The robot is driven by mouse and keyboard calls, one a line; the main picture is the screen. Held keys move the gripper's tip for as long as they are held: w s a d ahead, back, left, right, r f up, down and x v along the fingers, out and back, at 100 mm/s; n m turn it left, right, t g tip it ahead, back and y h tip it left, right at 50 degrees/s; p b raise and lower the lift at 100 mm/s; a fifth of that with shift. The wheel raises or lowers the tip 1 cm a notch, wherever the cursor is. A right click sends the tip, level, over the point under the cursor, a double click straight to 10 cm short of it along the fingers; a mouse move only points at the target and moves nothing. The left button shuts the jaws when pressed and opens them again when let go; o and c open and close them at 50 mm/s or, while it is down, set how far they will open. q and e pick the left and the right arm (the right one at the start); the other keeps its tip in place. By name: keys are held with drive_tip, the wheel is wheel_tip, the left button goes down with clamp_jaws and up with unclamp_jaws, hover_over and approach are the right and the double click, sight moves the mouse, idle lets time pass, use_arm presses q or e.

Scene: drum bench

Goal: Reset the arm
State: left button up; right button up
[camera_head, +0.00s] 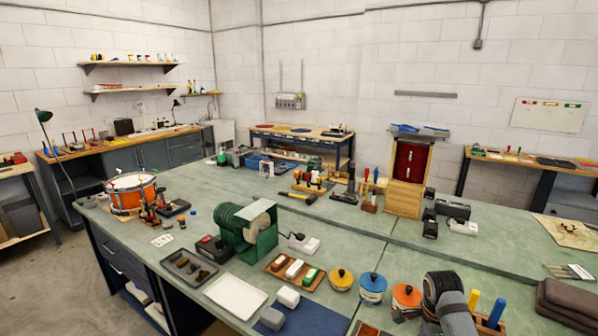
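Neither of my grippers can be made out in the head view. A grey rounded part with a black ringed piece (446,296) shows at the bottom edge, right of centre; I cannot tell whether it belongs to one of my arms or is a thing on the bench. No fingertips show there. An orange drum (132,193) stands upright at the left end of the green bench (345,262). Nothing is seen held.
A green machine with a ribbed roll (247,226) stands left of centre. A white tray (235,296), a dark tray (189,267) and lidded tins (372,288) line the front. A wooden cabinet with a red front (409,176) stands behind. The bench's middle right is mostly clear.

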drive_tip(key=s+a+f+n, duration=0.1)
drive_tip(key=s+n, duration=0.2)
drive_tip(key=s+a+f+n, duration=0.2)
drive_tip(key=s+n, duration=0.1)
drive_tip(key=s+a+f+n+t, duration=0.1)
drive_tip(key=s+f+n, duration=0.1)
drive_tip(key=s, duration=0.1)
drive_tip(key=shift+s+a+n, duration=0.25)
drive_tip(key=shift+s+n, duration=0.1)
drive_tip(key=shift+n, duration=0.05)
drive_tip(key=s+a+r+n+t, duration=0.2)
drive_tip(key=s+a+n, duration=0.2)
drive_tip(key=s+n, duration=0.85)
drive_tip(key=s+d+f+m+g, duration=0.1)
drive_tip(key=s+f, duration=0.1)
drive_tip(key=f, duration=1.1)
drive_tip(key=s+d+f, duration=0.1)
drive_tip(key=d+f, duration=0.1)
drive_tip(key=f, duration=1.1)
use_arm(q)
drive_tip(key=shift+s+f+b, duration=0.45)
drive_tip(key=shift+s+f, duration=0.1)
drive_tip(key=shift+s, duration=0.35)
use_arm(e)
drive_tip(key=s+f+g, duration=0.1)
drive_tip(key=s+f, duration=1.6)
drive_tip(key=s, duration=0.1)
drive_tip(key=shift+s+d+g, duration=0.25)
drive_tip(key=shift+d+g, duration=0.05)
drive_tip(key=shift+m, duration=0.25)
